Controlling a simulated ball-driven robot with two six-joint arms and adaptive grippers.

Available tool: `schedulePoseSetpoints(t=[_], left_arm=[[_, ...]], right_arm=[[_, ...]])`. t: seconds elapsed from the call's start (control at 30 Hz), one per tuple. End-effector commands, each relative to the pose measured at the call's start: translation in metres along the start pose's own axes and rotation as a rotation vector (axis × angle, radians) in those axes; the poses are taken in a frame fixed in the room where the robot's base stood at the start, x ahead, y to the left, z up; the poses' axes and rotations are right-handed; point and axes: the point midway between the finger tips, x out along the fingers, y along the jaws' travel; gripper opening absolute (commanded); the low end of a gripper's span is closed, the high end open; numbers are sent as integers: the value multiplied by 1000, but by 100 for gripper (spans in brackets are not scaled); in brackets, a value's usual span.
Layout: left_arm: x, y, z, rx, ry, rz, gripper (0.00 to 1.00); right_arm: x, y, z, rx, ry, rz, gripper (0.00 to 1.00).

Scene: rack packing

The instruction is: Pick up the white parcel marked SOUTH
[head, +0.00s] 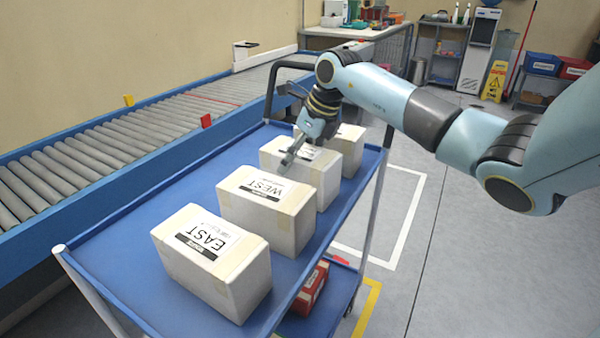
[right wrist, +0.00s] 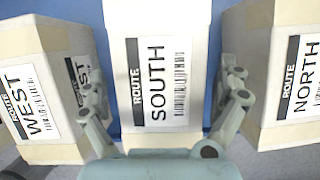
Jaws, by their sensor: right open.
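The white parcel marked SOUTH (right wrist: 160,75) is in the middle of the right wrist view, its label facing the camera. In the head view the same parcel (head: 322,172) stands third from the front on the blue cart, its top partly hidden by my gripper. My right gripper (head: 292,152) is above it, pointing down. In the right wrist view the open fingers (right wrist: 162,85) lie on either side of the parcel, with nothing gripped. I cannot tell whether they touch it. My left gripper is not in view.
The WEST parcel (head: 265,215) and the NORTH parcel (right wrist: 285,80) stand close on either side. The EAST parcel (head: 210,262) is at the front. All stand on the blue cart shelf (head: 195,190). A roller conveyor (head: 110,140) runs along the left. A red box (head: 308,290) is below.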

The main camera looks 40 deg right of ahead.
Motion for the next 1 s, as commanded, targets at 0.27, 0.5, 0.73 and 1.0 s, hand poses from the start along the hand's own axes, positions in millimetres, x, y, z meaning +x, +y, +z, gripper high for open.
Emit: schedulePoseSetpoints(t=[0.27,0.5,0.73,1.0], left_arm=[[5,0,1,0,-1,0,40],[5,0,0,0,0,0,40],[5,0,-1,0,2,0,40],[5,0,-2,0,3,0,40]], right_arm=[[4,0,-2,0,0,0,100],[4,0,-2,0,0,0,100],[4,0,-2,0,0,0,78],[4,0,-2,0,0,0,42]])
